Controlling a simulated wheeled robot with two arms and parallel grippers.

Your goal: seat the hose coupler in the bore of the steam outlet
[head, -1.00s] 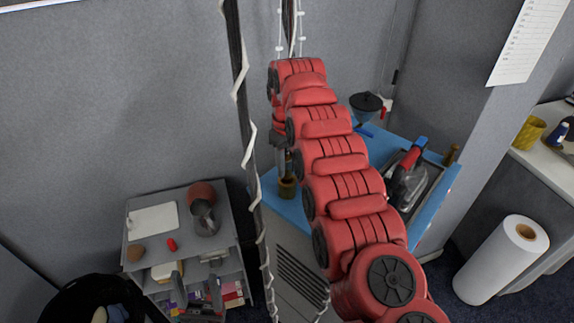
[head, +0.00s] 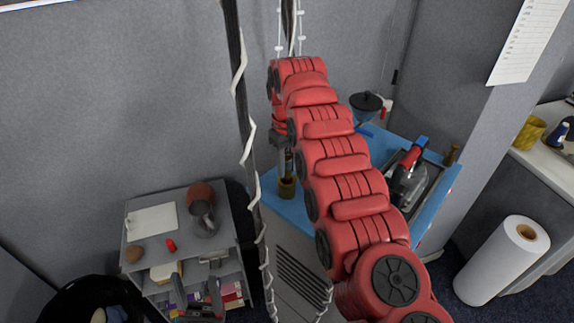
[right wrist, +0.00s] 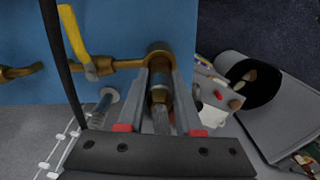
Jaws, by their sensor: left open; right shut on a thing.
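The steam outlet (head: 287,188) is a brass cylinder at the left side of the blue cart top. In the right wrist view its brass collar (right wrist: 158,52) joins a brass pipe. My right gripper (head: 284,160) points down above it, partly hidden by my red arm. In the right wrist view its fingers (right wrist: 160,82) are shut on the hose coupler (right wrist: 160,97), a brass and grey cylinder. The coupler's far end lines up with the collar's mouth; I cannot tell how deep it sits. My left gripper (head: 198,298) is open and empty at the bottom, before the grey shelf.
A yellow-handled valve (right wrist: 75,35) stands on the pipe beside the outlet. The blue cart top (head: 435,205) also bears a grey tray with a red-handled tool (head: 408,178). A grey shelf unit (head: 222,235) and a black bin (head: 75,300) stand at left.

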